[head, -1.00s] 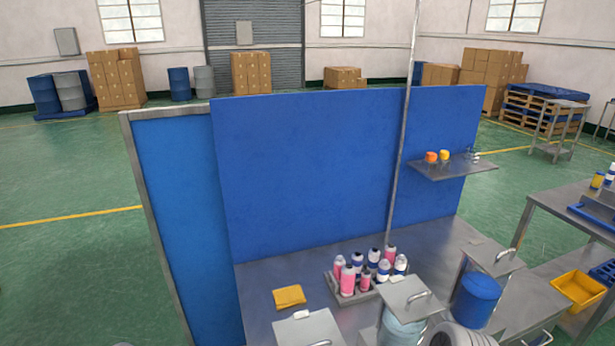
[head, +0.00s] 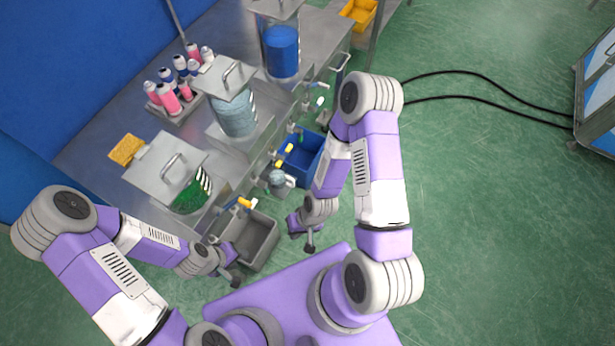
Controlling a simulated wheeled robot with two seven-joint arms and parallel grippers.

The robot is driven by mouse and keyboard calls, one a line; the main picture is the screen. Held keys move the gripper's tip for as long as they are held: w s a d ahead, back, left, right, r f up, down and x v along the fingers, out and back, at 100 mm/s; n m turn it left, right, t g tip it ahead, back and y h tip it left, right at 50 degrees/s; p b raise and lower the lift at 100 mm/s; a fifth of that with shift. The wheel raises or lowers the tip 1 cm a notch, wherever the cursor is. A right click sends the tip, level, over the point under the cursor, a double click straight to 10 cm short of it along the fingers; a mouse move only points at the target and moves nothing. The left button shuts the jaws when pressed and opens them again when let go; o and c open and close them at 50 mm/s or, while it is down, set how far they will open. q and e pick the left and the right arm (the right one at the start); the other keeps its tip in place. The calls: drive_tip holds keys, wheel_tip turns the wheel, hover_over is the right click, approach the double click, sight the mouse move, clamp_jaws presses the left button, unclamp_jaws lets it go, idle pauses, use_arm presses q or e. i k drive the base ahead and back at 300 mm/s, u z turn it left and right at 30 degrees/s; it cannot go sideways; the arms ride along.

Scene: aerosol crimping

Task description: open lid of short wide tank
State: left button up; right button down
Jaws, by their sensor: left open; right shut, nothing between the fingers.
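The short wide tank (head: 192,194) is clear-walled with green contents and stands at the near left corner of the steel bench. Its flat grey lid (head: 150,178) lies closed on top, with a curved metal handle (head: 173,167). My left gripper (head: 236,279) is open and empty, low in front of the bench, below and right of this tank and apart from it. My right gripper (head: 309,246) is shut and empty, pointing down in front of the bench, right of the grey bin and well away from the lid. The fingers are small in the picture.
A tank with light blue contents (head: 238,118) and one with dark blue contents (head: 282,52) stand further along the bench. Grey (head: 262,243) and blue (head: 302,165) bins sit below the taps.

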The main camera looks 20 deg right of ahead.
sight(161, 169)
drive_tip(key=z, duration=0.15)
drive_tip(key=k, duration=1.55)
drive_tip(key=u, duration=1.05)
drive_tip(key=i, duration=0.45)
drive_tip(key=z, duration=0.15)
